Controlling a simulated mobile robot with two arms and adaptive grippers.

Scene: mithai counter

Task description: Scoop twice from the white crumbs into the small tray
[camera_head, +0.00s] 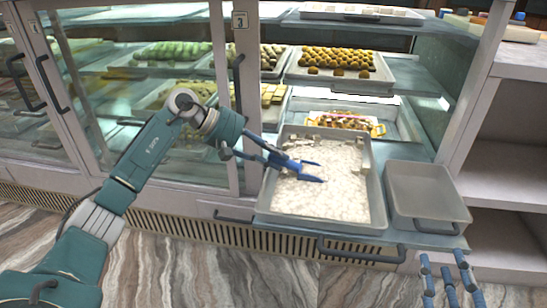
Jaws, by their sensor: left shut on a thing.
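A large tray (378,214) of white crumbs (318,198) sits on a pulled-out shelf, with paler chunks along its back and right side. The small tray (425,185) is grey, looks empty and stands just right of it. My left gripper (262,153) reaches over the left part of the crumbs, shut on a blue scoop (299,172). The scoop's blue end lies low over or in the crumbs; whether it holds any is unclear. My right gripper (447,276) is at the lower right, in front of the small tray, its fingers apart and empty.
Glass display cases with sweets stand behind, including a tray of round orange sweets (338,59). A handle (361,252) runs along the shelf's front. The marbled floor in front is clear.

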